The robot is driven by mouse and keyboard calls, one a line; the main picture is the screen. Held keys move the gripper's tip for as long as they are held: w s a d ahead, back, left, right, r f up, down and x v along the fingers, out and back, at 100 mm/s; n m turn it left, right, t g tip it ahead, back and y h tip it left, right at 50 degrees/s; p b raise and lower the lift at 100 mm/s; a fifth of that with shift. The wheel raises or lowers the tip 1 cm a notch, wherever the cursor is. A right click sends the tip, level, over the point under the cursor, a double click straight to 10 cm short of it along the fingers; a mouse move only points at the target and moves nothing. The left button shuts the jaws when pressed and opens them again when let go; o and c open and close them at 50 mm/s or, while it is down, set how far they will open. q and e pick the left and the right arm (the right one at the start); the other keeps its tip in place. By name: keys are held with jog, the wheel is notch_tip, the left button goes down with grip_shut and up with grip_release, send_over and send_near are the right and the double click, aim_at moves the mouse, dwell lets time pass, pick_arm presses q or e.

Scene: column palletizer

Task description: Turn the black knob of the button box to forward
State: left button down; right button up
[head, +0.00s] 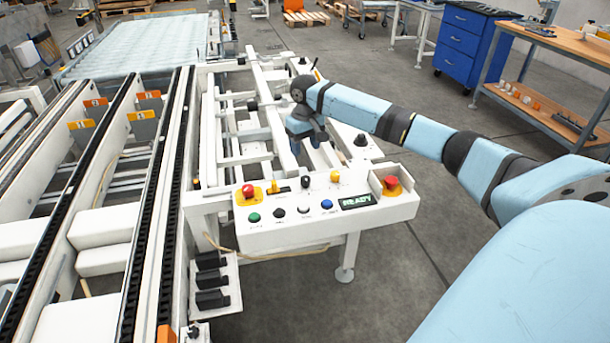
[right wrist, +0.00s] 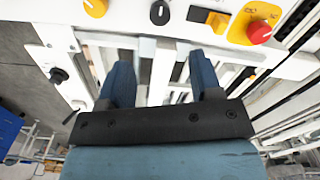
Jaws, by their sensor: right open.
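The button box (head: 330,222) is a white panel with several buttons and knobs and a lit READY display (head: 357,201). The black knob (head: 306,181) sits in its back row, between a yellow-and-black switch (head: 279,187) and a yellow knob (head: 335,177). In the right wrist view the black knob (right wrist: 160,12) is at the top edge and shows a light pointer mark. My right gripper (head: 307,147) is open and empty, behind and above the knob, apart from it. Its two blue fingers (right wrist: 160,72) point toward the box. My left gripper is out of view.
Red emergency buttons (head: 248,191) (head: 391,183) stand at both ends of the box. A black round-topped part (head: 361,140) stands on the white frame behind. Conveyor rails (head: 150,190) run along the left. Open floor lies to the right.

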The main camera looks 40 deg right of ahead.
aim_at(305, 178)
notch_tip(305, 178, down, 11)
jog(key=shift+f+b, duration=0.2)
jog(key=shift+b, duration=0.6)
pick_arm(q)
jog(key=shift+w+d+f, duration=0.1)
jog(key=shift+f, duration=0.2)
